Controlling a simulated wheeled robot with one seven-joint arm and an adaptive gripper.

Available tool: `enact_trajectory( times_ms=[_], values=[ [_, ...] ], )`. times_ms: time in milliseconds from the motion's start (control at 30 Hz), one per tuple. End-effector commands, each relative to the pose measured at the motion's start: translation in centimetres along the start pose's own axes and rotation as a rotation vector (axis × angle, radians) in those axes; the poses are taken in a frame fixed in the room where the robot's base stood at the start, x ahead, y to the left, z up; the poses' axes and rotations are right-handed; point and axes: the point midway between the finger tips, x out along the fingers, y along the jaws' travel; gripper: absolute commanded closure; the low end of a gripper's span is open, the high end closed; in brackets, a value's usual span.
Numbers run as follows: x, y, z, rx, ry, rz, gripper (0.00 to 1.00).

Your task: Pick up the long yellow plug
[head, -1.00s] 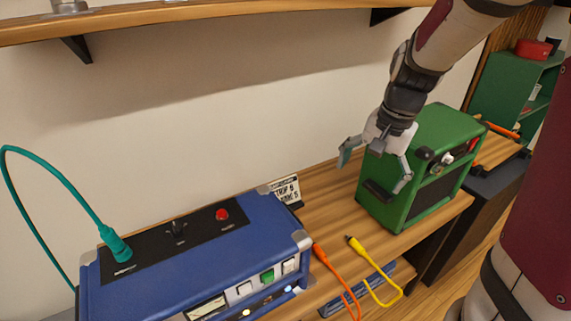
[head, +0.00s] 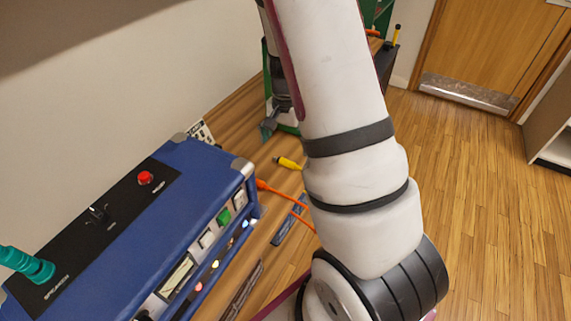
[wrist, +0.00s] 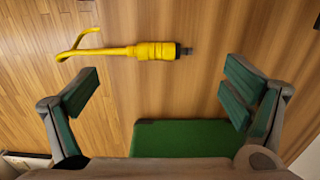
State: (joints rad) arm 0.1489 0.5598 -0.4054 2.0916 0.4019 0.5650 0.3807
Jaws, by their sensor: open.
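The long yellow plug (wrist: 156,51) lies on the wooden bench, seen in the wrist view with its dark tip to the right and its yellow cable trailing left over the bench edge. In the head view the plug (head: 288,163) shows just left of my arm, which hides its cable. My gripper (wrist: 160,97) is open and empty, its fingers spread wide; in the wrist view the plug lies beyond the fingertips, apart from them.
A blue amp (head: 150,215) with a teal plug (head: 25,265) stands at left. An orange cable (head: 285,204) runs beside the yellow plug. The green amp (wrist: 180,138) sits close by my gripper. Open floor (head: 480,220) lies at right.

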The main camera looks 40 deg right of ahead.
Motion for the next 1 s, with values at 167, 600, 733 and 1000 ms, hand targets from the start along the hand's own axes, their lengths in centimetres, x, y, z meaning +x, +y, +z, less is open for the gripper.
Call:
enact_trajectory(
  times_ms=[167,600,733,1000],
  values=[
    [1.1,0.1,0.0,0.0,-0.001,0.001,0.06],
    [6.0,0.1,0.0,0.0,0.0,0.0,0.06],
    [6.1,0.1,0.0,0.0,0.001,-0.001,0.06],
    [6.1,0.1,0.0,-0.001,0.001,0.0,0.43]
  ],
)
